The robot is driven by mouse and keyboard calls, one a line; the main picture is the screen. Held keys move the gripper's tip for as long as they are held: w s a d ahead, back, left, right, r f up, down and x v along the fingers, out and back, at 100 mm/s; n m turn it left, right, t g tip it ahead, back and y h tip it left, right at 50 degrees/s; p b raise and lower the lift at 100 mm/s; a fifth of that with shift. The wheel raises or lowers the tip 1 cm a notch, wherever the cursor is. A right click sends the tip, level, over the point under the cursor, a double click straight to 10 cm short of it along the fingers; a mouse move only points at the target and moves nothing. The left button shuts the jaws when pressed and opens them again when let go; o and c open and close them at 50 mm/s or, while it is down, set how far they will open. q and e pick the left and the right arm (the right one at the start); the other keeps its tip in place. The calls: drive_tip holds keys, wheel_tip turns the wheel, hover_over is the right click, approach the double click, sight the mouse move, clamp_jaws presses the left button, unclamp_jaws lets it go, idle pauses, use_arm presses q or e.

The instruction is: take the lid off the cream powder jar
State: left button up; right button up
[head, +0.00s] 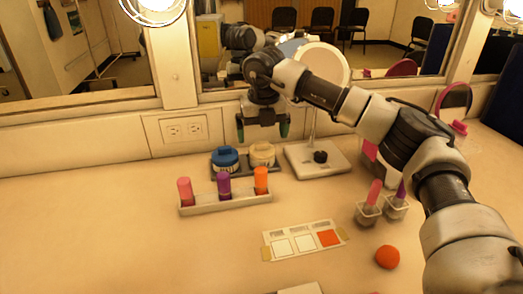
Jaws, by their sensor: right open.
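The cream powder jar (262,158) stands upright beside a blue-lidded jar (225,160) on a dark tray (243,172) near the back of the counter. A cream lid (262,148) sits on top of the cream jar. My right gripper (262,131) reaches in from the right and points down, apart from the lid and above it in the picture. Its two green-tipped fingers are spread with nothing between them. My left gripper is out of view.
A rack (225,201) with several coloured sticks stands in front of the jars. A round mirror on a white base (305,162) stands close to their right. The left counter is clear.

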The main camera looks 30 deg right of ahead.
sight(262, 142)
drive_tip(key=f, duration=0.2)
drive_tip(key=w+f, duration=0.1)
drive_tip(key=f, duration=0.1)
drive_tip(key=shift+w+d+f+b, duration=0.1)
drive_tip(key=shift+d+b, duration=0.15)
drive_tip(key=shift+b, duration=0.1)
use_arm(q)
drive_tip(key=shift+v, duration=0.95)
use_arm(e)
drive_tip(key=shift+c, duration=0.5)
drive_tip(key=c, duration=0.9)
